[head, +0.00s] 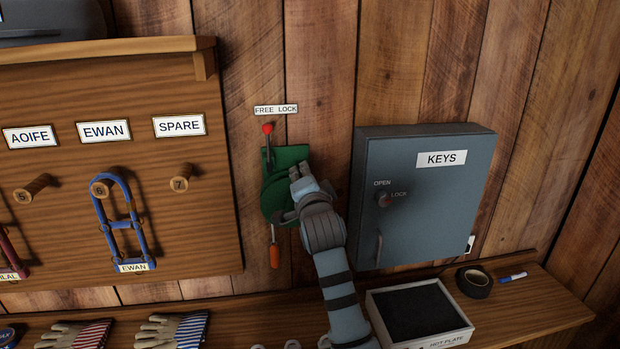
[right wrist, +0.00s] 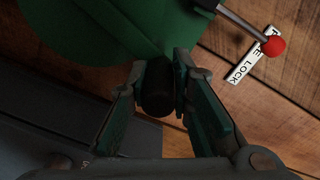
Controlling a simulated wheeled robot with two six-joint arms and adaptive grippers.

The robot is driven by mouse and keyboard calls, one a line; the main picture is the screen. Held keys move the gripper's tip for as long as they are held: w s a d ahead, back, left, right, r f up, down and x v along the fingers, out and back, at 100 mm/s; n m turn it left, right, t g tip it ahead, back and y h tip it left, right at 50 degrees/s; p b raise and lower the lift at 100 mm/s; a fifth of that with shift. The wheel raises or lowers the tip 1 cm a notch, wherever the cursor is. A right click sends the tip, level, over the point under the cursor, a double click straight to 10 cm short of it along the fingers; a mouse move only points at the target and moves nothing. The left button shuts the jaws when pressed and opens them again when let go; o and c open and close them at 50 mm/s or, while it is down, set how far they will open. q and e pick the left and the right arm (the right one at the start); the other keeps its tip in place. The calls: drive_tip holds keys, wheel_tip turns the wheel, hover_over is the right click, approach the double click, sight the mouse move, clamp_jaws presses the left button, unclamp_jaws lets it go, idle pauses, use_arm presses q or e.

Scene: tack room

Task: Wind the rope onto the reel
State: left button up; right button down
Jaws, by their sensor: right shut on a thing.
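The green reel (head: 271,196) is mounted on the plank wall, partly hidden behind my right gripper (head: 291,195). It also fills the top left of the right wrist view (right wrist: 110,28). My right gripper is shut on a dark round knob (right wrist: 157,88) at the reel, between its two fingers. A lever with a red ball (head: 267,129) points up under the FREE LOCK label (head: 276,110), the ball nearer the word FREE. An orange handle (head: 275,256) hangs below the reel. I cannot make out wound rope. My left gripper is out of view.
A grey KEYS cabinet (head: 425,205) juts out close right of my right arm. At left is a peg board (head: 90,220) with a blue halter (head: 121,222).

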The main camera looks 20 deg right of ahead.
drive_tip(key=shift+d, duration=0.1)
idle(0.3)
drive_tip(key=c, duration=1.4)
unclamp_jaws()
drive_tip(key=s, duration=0.2)
drive_tip(key=s+a, duration=0.1)
drive_tip(key=s, duration=0.4)
drive_tip(key=shift+s+a+r, duration=0.15)
drive_tip(key=shift+s+a, duration=0.05)
drive_tip(key=shift+s, duration=0.05)
